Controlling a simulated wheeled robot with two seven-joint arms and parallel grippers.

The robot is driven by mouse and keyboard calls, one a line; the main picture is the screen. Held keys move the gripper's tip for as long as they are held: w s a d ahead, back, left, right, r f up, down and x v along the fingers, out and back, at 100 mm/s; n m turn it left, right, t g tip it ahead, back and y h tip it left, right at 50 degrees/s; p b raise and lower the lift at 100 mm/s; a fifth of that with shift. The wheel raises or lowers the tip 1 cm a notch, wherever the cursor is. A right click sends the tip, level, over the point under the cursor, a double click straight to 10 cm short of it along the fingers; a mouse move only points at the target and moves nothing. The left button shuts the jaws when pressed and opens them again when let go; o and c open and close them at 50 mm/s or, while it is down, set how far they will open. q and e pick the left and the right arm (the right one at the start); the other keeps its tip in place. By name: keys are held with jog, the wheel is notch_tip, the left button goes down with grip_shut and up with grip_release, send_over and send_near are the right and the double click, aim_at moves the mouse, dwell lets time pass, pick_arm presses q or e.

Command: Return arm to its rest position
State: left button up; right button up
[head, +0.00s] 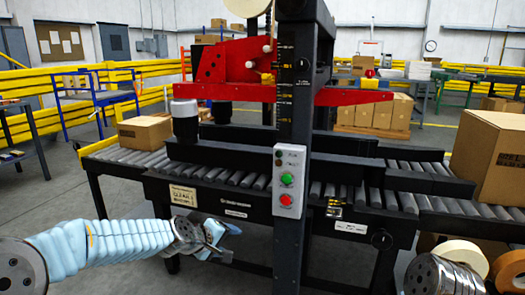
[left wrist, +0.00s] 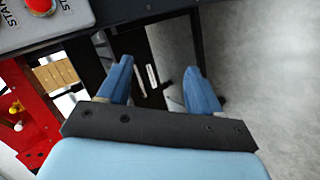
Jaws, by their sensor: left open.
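My left arm reaches in from the left in the head view, stretched out low in front of the folder gluer machine. Its gripper (head: 226,242) is in front of the machine's lower frame, left of and below the button box (head: 289,205). In the left wrist view the two blue fingers (left wrist: 162,82) are spread apart with nothing between them. Part of the button box (left wrist: 75,22) with its red button (left wrist: 40,6) shows at the top left there. My right gripper does not show in either view.
The roller conveyor (head: 130,158) runs across the machine, with a carton (head: 145,133) at left and a larger one (head: 490,160) at right. A dark upright post (head: 290,100) stands close right of my left gripper. Tape rolls (head: 460,257) sit at lower right. Floor at lower left is open.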

pick_arm(q)
jog(key=s+f+m+g+y, duration=0.1)
jog(key=s+f, duration=0.2)
jog(key=f, duration=0.5)
jog(key=s+f+m+g, duration=0.1)
jog(key=s+f, duration=0.2)
jog(key=f, duration=0.4)
jog(key=s+f+m+g, duration=0.2)
jog(key=s+f+g, duration=0.1)
jog(key=s+f, duration=0.7)
jog(key=s+a+f+m+g, duration=0.1)
jog(key=s+f+m+g, duration=0.1)
jog(key=s+f, duration=0.9)
jog(key=s+g, duration=0.1)
jog(key=s, duration=0.4)
jog(key=shift+s+a+y, duration=0.2)
jog(key=shift+a+y, duration=0.05)
jog(key=shift+y, duration=0.05)
